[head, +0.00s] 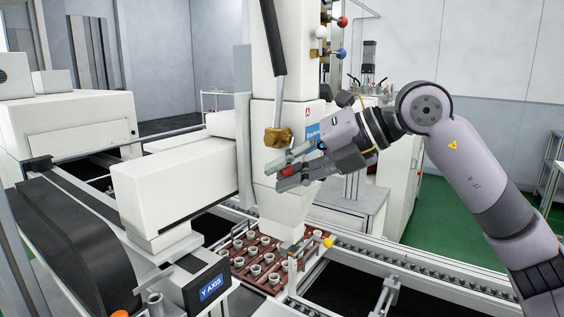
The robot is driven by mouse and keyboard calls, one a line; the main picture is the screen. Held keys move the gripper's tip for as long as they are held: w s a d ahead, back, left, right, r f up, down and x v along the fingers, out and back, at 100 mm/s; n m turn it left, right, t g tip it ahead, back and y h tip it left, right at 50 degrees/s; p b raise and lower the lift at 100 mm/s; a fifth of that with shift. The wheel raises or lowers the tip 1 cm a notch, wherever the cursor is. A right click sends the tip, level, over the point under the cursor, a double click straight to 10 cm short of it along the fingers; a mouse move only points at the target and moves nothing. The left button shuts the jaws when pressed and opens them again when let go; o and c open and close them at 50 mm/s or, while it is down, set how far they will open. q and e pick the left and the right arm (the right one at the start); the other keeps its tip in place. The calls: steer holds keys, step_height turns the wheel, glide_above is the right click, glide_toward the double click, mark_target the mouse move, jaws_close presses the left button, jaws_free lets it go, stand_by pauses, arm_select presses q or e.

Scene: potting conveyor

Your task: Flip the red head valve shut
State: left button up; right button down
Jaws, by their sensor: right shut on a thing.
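My right gripper (278,176) reaches in from the right, in front of the white dispensing head (268,217). Its two fingers are shut around a small red piece (289,171), which looks like a valve handle. Most of that piece is hidden by the fingers, so its lever angle cannot be told. A brass fitting (278,137) sits just above the fingers. Higher up, the machine column carries ball-ended levers with a red knob (342,21), a white knob (320,32) and a blue knob (341,54). My left gripper is out of view.
Below the head, a brown tray (240,268) holds several small white cups on the conveyor (420,268). A white horizontal machine arm (175,190) is close on the left, above a "Y AXIS" box (207,290). Open green floor (440,218) shows behind my right arm.

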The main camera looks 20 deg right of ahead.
steer(key=shift+w+d+f+n+t+h, duration=0.2)
steer(key=shift+w+d+n+t+h, duration=0.3)
steer(key=shift+n+h, duration=0.3)
steer(key=c, duration=1.5)
jaws_free()
steer(key=shift+s, duration=0.1)
